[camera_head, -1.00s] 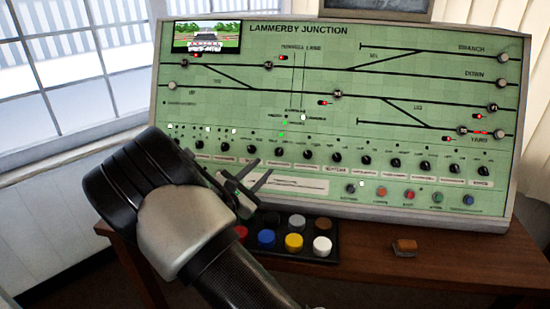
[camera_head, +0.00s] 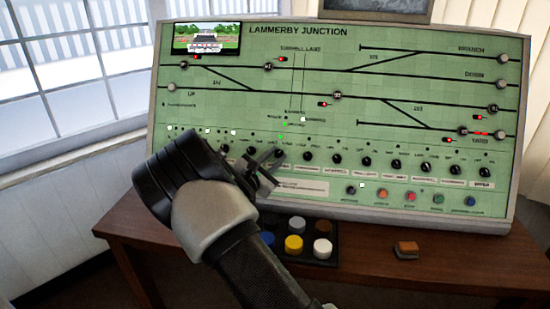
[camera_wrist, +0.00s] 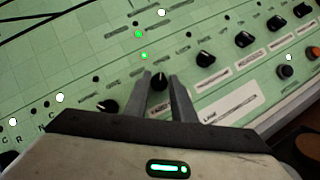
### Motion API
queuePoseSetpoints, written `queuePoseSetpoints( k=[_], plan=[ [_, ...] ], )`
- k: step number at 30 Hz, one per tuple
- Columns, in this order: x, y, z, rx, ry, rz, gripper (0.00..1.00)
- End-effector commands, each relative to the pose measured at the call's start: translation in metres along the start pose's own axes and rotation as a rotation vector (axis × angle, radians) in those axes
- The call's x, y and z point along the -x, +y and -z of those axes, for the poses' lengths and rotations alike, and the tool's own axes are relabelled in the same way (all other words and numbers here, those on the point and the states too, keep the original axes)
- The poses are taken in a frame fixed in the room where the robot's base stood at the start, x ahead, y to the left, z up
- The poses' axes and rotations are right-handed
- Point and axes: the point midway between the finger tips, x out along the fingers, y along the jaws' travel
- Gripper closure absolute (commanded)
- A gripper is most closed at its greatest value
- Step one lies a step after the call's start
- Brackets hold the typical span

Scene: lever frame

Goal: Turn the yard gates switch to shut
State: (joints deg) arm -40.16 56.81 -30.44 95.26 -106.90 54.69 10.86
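The green sloping control panel (camera_head: 230,90) carries a row of black rotary switches below its track diagram. I cannot read which switch is labelled yard gates. My gripper (camera_head: 271,166) is close in front of the left part of this row. In the wrist view, one black switch knob (camera_wrist: 160,82) shows between the two grey fingertips of my gripper (camera_wrist: 160,77). The fingers are apart, one on each side of the knob, and I cannot tell whether they touch it. The label below this knob is hidden by my gripper.
More black knobs stand on both sides, such as one to the left (camera_wrist: 108,106) and one to the right (camera_wrist: 205,58). Coloured push buttons (camera_head: 382,194) line the lower right. A tray (camera_head: 333,227) of coloured caps and a brown block (camera_head: 406,249) lie on the wooden desk (camera_head: 440,265).

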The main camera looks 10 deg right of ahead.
Motion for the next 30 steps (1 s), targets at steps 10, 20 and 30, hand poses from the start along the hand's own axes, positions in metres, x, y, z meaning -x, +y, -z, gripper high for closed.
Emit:
queuePoseSetpoints(
  k=[10,20,30],
  plan=[
    [0.0004,0.0002,0.0001,0.019,0.000,-0.013,0.99],
    [0.0002,-0.0029,-0.0006,0.173,0.001,-0.109,0.99],
    [-0.0010,-0.0058,-0.0048,0.440,0.003,-0.280,1.00]
  ],
)
